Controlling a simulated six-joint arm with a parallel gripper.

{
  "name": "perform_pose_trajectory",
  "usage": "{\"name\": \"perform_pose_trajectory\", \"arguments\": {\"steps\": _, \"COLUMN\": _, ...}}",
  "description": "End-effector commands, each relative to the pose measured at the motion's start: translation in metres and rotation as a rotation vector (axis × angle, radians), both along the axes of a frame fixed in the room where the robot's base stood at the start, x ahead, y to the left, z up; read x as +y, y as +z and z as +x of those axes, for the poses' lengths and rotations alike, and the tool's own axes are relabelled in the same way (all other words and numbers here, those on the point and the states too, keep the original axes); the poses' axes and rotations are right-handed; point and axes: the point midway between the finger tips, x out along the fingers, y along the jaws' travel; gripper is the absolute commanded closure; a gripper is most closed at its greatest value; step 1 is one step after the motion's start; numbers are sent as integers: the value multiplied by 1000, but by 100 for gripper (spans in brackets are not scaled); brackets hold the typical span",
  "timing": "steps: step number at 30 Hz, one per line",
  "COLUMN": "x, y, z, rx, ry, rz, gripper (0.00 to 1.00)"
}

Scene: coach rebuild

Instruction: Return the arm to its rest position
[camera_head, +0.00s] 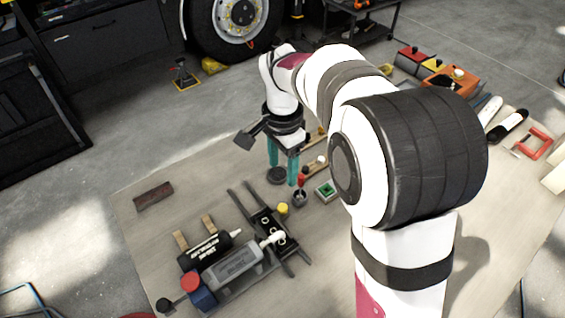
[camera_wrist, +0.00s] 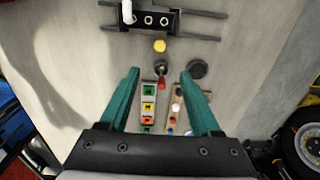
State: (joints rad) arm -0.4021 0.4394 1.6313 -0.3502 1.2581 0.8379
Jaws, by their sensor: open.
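My gripper (camera_head: 283,165) hangs over the far part of the workbench, at the end of my white and black arm. Below and beyond the fingertips in that view are a red-topped tool in a small dark cup (camera_wrist: 161,70), a black round disc (camera_wrist: 197,69) and a yellow cap (camera_wrist: 159,46). My arm hides part of the bench in the head view.
The bench (camera_head: 160,235) holds a black rail fixture (camera_head: 270,230), a grey cartridge (camera_head: 232,265), a black tube (camera_head: 205,250) and a dark red block (camera_head: 153,195). A green-topped block (camera_head: 325,191) sits near the gripper. Tools and an orange box (camera_head: 455,80) are at the far right. A vehicle wheel (camera_head: 238,18) stands behind.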

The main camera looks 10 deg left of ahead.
Motion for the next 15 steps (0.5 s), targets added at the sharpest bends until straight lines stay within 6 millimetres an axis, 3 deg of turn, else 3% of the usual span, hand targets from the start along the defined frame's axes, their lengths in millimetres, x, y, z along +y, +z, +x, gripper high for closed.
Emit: {"name": "perform_pose_trajectory", "arguments": {"steps": 15, "x": -1, "y": 7, "z": -1, "rx": 1, "ry": 0, "rz": 1, "gripper": 36}}
